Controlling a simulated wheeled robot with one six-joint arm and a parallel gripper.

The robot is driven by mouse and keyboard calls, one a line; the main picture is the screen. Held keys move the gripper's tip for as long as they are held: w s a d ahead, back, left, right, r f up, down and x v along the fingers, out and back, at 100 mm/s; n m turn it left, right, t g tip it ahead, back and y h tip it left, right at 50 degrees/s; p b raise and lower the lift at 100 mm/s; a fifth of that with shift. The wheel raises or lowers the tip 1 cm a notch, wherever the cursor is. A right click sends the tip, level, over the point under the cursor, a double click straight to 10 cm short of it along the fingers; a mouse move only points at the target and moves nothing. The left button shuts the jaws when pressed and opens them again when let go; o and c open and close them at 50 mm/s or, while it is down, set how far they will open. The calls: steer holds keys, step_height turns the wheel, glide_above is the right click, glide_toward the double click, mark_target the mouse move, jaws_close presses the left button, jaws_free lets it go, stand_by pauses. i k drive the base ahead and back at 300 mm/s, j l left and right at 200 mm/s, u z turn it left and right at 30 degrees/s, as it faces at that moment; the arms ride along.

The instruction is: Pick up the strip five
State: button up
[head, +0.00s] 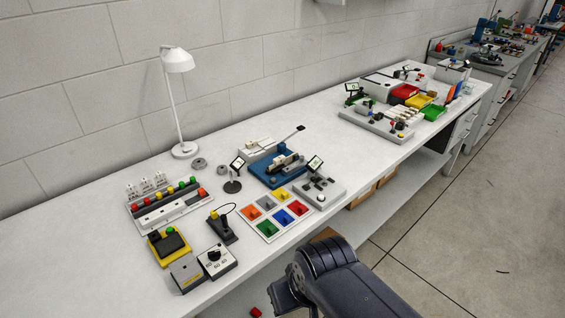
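I cannot tell which item is strip five; no label is readable at this size. A white unit (172,212) with a long bar and a row of coloured knobs stands at the left of the bench. A white tray (244,216) with several coloured compartments lies near the front edge, right of the unit. Small pieces stand in its compartments. A blue machine (268,177) stands behind the tray. A dark, ribbed part of my arm shows at the bottom, in front of the bench. My gripper is not visible.
A white lamp (177,62) stands near the wall. A yellow box (168,245) and a grey control box (216,261) sit at the front left. Another equipment group (400,100) is farther right. Bare bench top (90,235) is free at the far left. A small red thing (255,312) shows below the bench edge.

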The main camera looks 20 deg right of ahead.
mark_target(279, 160)
steer(key=i+l, duration=0.65)
steer(key=i, duration=0.15)
